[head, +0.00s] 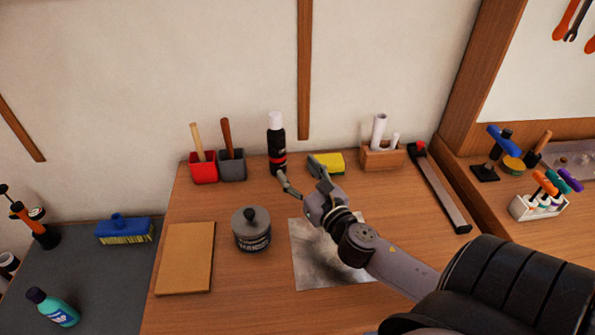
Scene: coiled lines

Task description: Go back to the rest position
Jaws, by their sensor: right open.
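My right gripper (303,184) shows in the head view, its arm coming in from the lower right. It is open and its two fingers are spread apart, with nothing seen between them. It reaches over the wooden bench (225,305), above the far part of a grey stained sheet (310,262). One finger points toward a black spray can with a white cap (276,140). The other finger overlaps the yellow sponge (330,160) in the picture. I cannot tell whether either finger touches them. My left gripper is not in the picture.
A dark lidded jar (251,230) and a brown board (186,258) lie left of the gripper. Red (203,172) and grey (232,168) cups stand at the back. A wooden holder (382,157) and a long grey bar (440,190) are at right. A blue brush (124,231) is far left.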

